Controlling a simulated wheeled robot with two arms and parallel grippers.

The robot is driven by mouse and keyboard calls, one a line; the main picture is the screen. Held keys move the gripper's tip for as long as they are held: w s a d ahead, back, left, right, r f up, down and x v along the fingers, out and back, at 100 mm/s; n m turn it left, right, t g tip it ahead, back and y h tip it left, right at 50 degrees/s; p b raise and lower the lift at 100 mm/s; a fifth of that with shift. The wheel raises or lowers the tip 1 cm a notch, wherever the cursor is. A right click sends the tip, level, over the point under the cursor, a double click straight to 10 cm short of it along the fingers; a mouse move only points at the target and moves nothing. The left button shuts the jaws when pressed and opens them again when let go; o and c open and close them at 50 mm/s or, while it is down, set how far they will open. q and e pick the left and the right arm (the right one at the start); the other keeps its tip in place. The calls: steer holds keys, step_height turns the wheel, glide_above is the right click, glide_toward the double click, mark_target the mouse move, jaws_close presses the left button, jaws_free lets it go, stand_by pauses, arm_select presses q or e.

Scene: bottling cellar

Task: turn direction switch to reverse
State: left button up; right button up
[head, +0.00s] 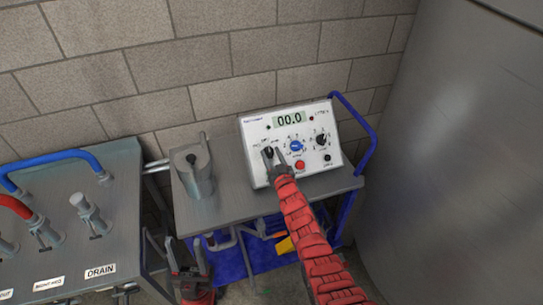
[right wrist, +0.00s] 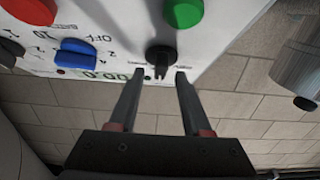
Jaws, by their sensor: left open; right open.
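The white control box (head: 252,133) stands on a grey cart top, its display reading 00.0. A small black switch knob (right wrist: 160,54) on its panel, with labels too small to read, appears to be the direction switch; it also shows at the panel's left in the head view (head: 268,150). My right gripper (right wrist: 160,75) is open, with one fingertip on each side of this knob's pointer and gaps visible; contact cannot be told. It reaches the panel in the head view (head: 274,154). My left gripper (head: 187,263) is open and empty, low in front of the cart.
Near the knob are a green button (right wrist: 183,11), a blue knob (head: 296,146), a red button (head: 300,165) and another black knob (head: 321,139). A grey metal canister (head: 196,177) stands left of the box. A valve bench (head: 120,190) is further left; a large tank (head: 465,150) is right.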

jaws_close()
steer(key=shift+r, duration=0.1)
stand_by(0.3)
